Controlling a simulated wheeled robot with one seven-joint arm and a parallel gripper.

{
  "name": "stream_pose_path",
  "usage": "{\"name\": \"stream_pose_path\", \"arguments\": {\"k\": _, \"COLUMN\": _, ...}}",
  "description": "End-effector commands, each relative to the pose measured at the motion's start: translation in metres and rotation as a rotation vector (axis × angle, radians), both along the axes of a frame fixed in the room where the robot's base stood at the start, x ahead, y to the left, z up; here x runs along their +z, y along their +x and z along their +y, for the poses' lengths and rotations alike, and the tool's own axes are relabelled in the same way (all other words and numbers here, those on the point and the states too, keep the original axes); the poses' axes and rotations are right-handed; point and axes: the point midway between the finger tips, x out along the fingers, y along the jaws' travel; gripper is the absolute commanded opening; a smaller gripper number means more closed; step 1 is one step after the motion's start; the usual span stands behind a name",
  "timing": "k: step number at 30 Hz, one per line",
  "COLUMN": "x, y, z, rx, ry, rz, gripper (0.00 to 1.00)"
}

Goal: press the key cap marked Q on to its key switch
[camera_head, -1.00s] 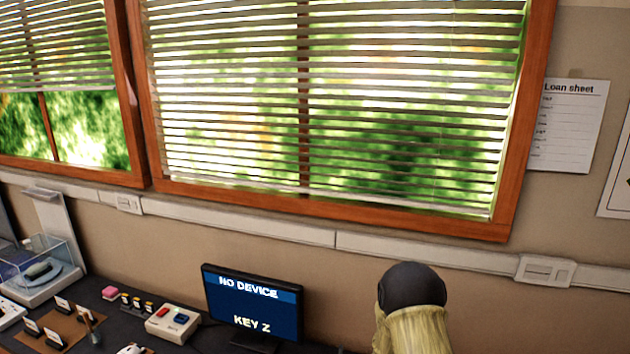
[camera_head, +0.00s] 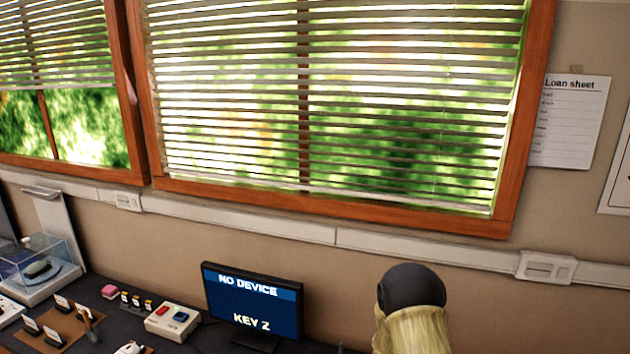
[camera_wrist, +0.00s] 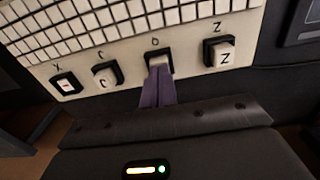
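In the wrist view a pale key panel (camera_wrist: 75,92) carries a row of large key switches below a grid of small keys. Caps sit at the switches labelled X (camera_wrist: 66,85), C (camera_wrist: 106,76) and Z (camera_wrist: 221,54). The third switch has a small label that I cannot read surely as Q. A pale key cap (camera_wrist: 159,61) shows there in a dark surround; its face is mostly hidden. My gripper (camera_wrist: 159,70) has its purple fingers together, their tips at this cap's near side. I cannot tell whether they grip it, or whether it is fully seated.
In the head view a monitor (camera_head: 252,303) reads NO DEVICE and KEY Z. A button box (camera_head: 172,321), a brown mat (camera_head: 62,325) with small cards and a clear display case (camera_head: 38,262) stand on the dark desk to its left. A windowed wall is behind.

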Motion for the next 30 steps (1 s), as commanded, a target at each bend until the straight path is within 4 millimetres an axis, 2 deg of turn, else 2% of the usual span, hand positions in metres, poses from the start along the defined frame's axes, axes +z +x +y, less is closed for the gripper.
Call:
{"name": "stream_pose_path", "arguments": {"k": 10, "x": 0.001, "y": 0.000, "z": 0.000, "rx": 0.000, "ry": 0.000, "rz": 0.000, "gripper": 0.00}}
{"name": "stream_pose_path", "arguments": {"k": 30, "x": 0.034, "y": 0.000, "z": 0.000, "rx": 0.000, "ry": 0.000, "rz": 0.000, "gripper": 0.00}}
